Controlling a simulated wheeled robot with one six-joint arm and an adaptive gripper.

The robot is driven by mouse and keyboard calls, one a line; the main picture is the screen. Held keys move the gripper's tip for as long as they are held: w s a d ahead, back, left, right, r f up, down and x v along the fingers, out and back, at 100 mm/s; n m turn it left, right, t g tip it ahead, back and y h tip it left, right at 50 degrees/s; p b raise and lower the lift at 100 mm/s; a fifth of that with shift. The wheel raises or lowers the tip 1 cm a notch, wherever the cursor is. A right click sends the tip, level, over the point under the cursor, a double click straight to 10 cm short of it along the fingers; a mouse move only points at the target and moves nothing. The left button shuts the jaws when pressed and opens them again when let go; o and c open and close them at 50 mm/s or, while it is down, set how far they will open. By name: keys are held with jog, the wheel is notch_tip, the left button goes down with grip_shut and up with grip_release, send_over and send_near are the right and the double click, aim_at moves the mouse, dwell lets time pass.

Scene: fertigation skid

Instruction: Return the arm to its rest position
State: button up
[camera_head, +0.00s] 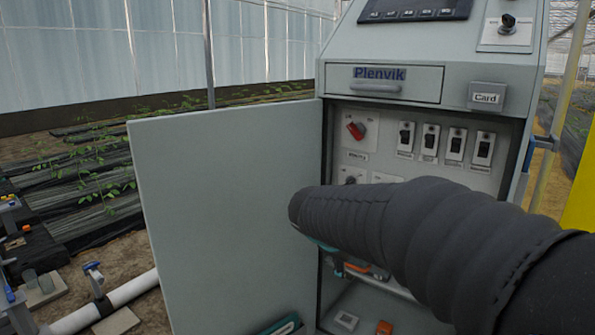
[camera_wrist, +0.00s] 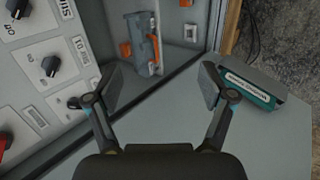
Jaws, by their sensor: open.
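My gripper (camera_wrist: 165,88) shows in the wrist view with its two fingers spread wide apart and nothing between them. It is in front of the open cabinet (camera_head: 395,135), near the inside of the door. In the head view my dark, sleeved arm reaches in from the lower right across the cabinet front. The arm hides most of the gripper there; only a little teal shows below its end.
The cabinet's grey door (camera_head: 225,210) stands open on the left. Inside are a red rotary switch (camera_head: 356,130) and several black switches. A grey-and-orange device (camera_wrist: 146,45) and a teal-labelled box (camera_wrist: 250,88) lie near the gripper. A white pipe (camera_head: 105,305) runs low at left.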

jog(key=s+d+f+m+y, duration=0.1)
jog(key=s+m, duration=0.4)
jog(key=s, duration=0.8)
jog(key=s+d+f+m+y, duration=0.1)
jog(key=s+m+y, duration=0.3)
jog(key=s, duration=0.9)
jog(key=shift+s+d+f+m+y, duration=0.25)
jog(key=shift+d+f+m+y, duration=0.1)
jog(key=shift+d+m, duration=0.2)
